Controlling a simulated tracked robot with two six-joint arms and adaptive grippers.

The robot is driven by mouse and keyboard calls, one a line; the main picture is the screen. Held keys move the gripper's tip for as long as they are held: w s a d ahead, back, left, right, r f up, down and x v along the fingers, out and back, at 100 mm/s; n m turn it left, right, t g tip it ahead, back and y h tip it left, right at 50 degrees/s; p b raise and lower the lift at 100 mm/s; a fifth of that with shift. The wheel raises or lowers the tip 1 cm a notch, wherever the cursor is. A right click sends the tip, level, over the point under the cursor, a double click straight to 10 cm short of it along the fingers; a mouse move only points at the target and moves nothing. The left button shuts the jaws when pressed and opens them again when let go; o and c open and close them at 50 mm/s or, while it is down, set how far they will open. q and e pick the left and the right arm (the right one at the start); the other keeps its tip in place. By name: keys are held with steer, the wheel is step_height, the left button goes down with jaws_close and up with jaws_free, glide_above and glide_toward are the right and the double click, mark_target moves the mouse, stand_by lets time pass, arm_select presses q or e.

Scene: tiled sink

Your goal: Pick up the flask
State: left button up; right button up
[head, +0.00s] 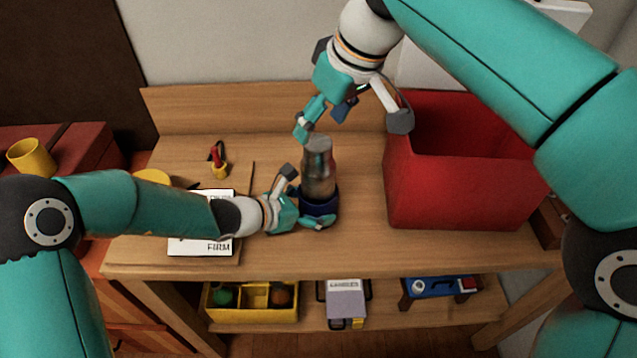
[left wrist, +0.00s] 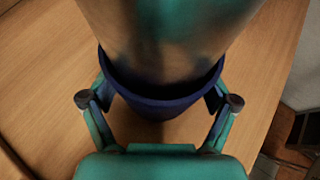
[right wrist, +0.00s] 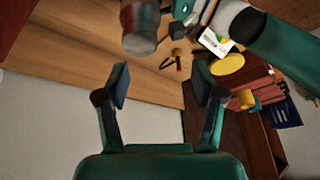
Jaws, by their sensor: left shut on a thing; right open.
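The flask (head: 318,168) stands upright on the wooden table, a shiny metal body with a dark blue base (head: 320,204). My left gripper (head: 305,200) is shut on the flask low down. In the left wrist view the fingers close on both sides of the blue base (left wrist: 160,102), below the metal body (left wrist: 165,40). My right gripper (head: 352,122) is open and empty, above and just right of the flask's top. In the right wrist view the flask (right wrist: 140,28) is beyond the open fingers (right wrist: 162,85), at the top left.
A large red bin (head: 440,190) stands right of the flask. A sign reading FIRM (head: 205,245) lies on the left, with a small red and yellow item (head: 218,162) behind it. A lower shelf holds a yellow box (head: 255,310), a grey item (head: 346,300) and a blue item (head: 440,288). A yellow mug (head: 32,157) stands far left.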

mark_target(320, 144)
steer(key=w+f, duration=0.1)
steer(key=f, duration=0.2)
steer(key=w+f, duration=0.2)
steer(key=f, duration=0.1)
steer(key=w+f, duration=0.1)
steer(key=f, duration=0.2)
steer(key=shift+w+a+f, duration=0.35)
steer(key=shift+c, duration=0.3)
steer(key=shift+r, duration=0.1)
jaws_close()
